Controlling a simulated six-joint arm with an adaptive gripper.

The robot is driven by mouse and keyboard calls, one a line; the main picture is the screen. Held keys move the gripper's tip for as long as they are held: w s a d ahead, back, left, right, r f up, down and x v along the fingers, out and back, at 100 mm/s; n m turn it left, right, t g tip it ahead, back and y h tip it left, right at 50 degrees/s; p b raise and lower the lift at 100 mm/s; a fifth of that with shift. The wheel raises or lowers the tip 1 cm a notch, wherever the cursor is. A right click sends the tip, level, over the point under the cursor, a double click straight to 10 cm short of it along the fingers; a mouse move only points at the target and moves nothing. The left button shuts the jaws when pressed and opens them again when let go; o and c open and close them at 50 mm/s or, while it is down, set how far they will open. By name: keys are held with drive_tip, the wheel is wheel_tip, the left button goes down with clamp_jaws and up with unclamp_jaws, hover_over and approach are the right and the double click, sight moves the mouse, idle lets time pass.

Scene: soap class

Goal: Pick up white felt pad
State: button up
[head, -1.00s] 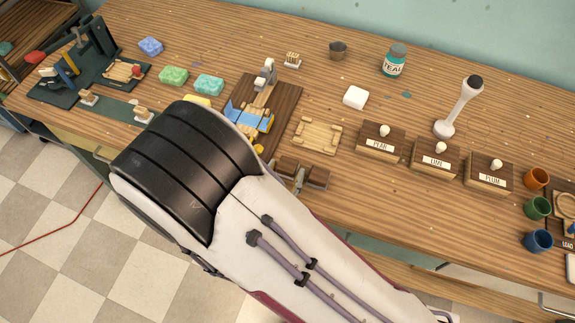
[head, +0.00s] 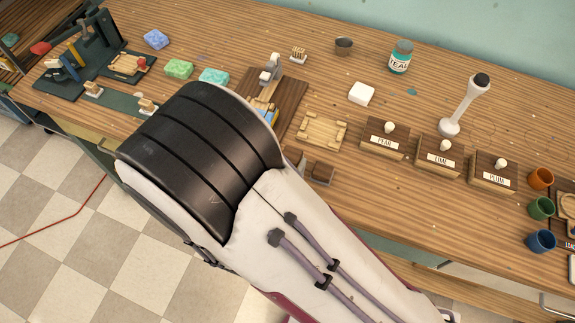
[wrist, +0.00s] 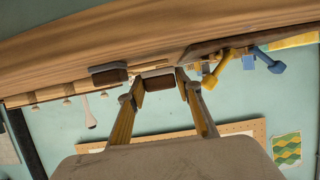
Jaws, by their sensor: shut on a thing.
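A small white block (head: 361,94) with rounded edges lies on the table in the head view; I cannot tell whether it is felt. My gripper (wrist: 160,84) is shut on a small brown block (wrist: 159,93) in the wrist view, with one finger on each side of it.
Another brown block (head: 320,173) sits near the table's front edge. A wooden tray (head: 322,132) and the labelled boxes PEAR (head: 385,137), LIME (head: 438,152) and PLUM (head: 493,170) stand right of my arm. A white stamp-like tool (head: 465,105) stands behind them.

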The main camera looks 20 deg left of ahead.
wheel_tip(320, 180, up, 8)
drive_tip(key=shift+f, duration=0.15)
idle(0.5)
